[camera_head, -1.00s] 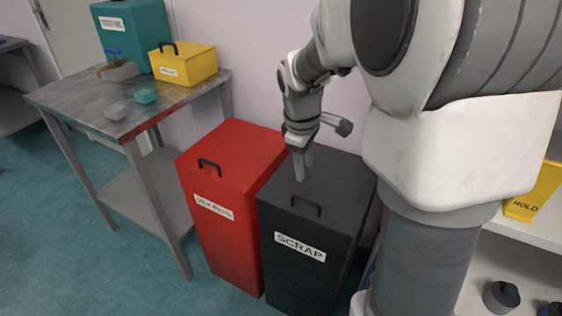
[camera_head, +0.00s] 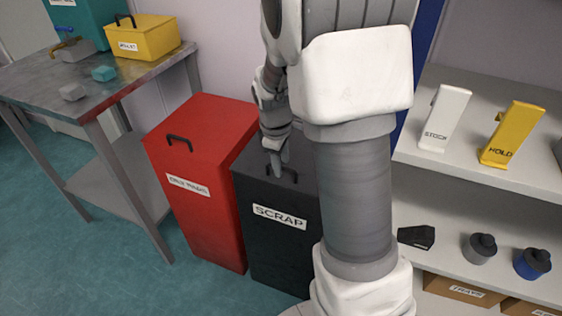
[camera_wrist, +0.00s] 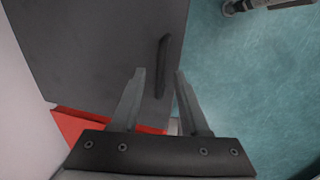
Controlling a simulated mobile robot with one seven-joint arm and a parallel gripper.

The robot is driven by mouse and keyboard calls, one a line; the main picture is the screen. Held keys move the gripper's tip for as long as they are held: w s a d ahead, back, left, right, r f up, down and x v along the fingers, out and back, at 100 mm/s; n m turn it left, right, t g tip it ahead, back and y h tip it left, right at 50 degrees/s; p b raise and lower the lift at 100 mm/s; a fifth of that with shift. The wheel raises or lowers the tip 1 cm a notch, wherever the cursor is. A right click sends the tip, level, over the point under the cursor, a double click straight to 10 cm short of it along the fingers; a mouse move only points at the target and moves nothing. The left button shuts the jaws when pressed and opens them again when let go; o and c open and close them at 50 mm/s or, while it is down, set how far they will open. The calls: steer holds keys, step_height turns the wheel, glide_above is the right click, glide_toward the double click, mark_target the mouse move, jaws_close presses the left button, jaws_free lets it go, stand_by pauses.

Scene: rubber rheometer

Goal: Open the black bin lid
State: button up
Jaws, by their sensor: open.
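The black bin (camera_head: 275,240) labelled SCRAP stands beside the red bin, its lid (camera_wrist: 80,45) flat and closed. A dark bar handle (camera_head: 287,172) sits near the front edge of the lid. In the wrist view the handle (camera_wrist: 163,66) lies just beyond the fingertips, roughly between them and nearer the left one. My gripper (camera_head: 277,168) is over the lid at the handle, fingers pointing down; it also shows in the wrist view (camera_wrist: 160,72), open and empty. I cannot tell whether a finger touches the handle. My arm hides the right part of the bin.
The red bin (camera_head: 200,215) stands close on the left. A metal table (camera_head: 75,105) with a yellow box (camera_head: 147,38) is farther left. White shelves (camera_head: 450,185) with yellow and white holders stand at the right. Teal floor is clear in front.

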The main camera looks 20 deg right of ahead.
jaws_close()
stand_by(1.3)
